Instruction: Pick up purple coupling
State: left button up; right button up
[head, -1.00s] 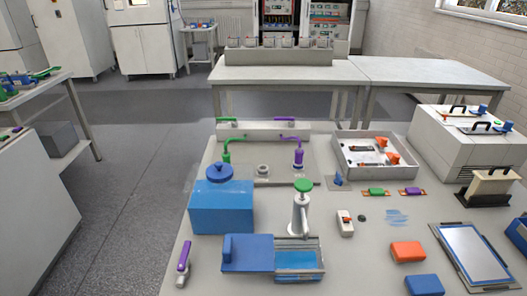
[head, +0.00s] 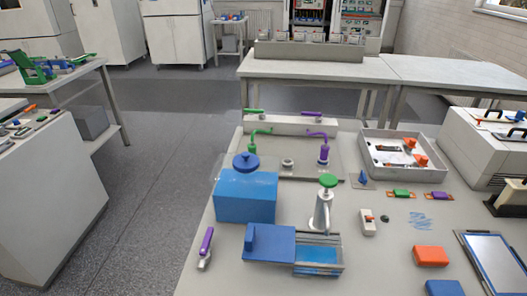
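A purple coupling (head: 324,153) stands upright on the grey plate at the back of the near table. A curved purple hose joins its top and bends left toward the low back panel. A matching green coupling (head: 252,143) with a green hose stands to its left. Other purple parts are a purple-handled piece (head: 206,243) at the table's front left, a small purple-ended connector (head: 439,195) at the right and a purple handle (head: 312,113) on the back panel. Neither of my grippers is in view.
A blue box (head: 246,197) with a round lid, a green-topped pump-like device (head: 323,208) and a blue sliding tray (head: 270,243) stand in front of the couplings. A grey open tray (head: 374,178) with orange parts is to the right. The floor (head: 150,200) at left is clear.

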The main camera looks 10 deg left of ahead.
aim_at(325, 149)
jog(key=j+u, duration=0.15)
jog(key=u, duration=0.3)
jog(key=j+u, duration=0.1)
jog(key=u, duration=0.3)
jog(key=i+j+u, duration=0.2)
jog(key=j, duration=0.4)
jog(key=i+j+u, duration=0.25)
jog(key=i+j, duration=0.15)
jog(key=j, duration=0.15)
jog(key=i+j+u, duration=0.2)
jog(key=i+j, duration=0.2)
jog(key=i+j+z, duration=0.15)
jog(key=i+z, duration=0.15)
jog(key=i, duration=0.15)
jog(key=i+j+z, duration=0.3)
jog(key=i, duration=0.15)
jog(key=i+l+z, duration=0.2)
jog(key=i+z, duration=0.75)
jog(key=i+j+z, duration=0.25)
jog(key=i+z, duration=0.25)
jog(key=i+l+z, duration=0.15)
jog(key=z, duration=0.35)
jog(key=i+z, duration=0.65)
jog(key=z, duration=0.3)
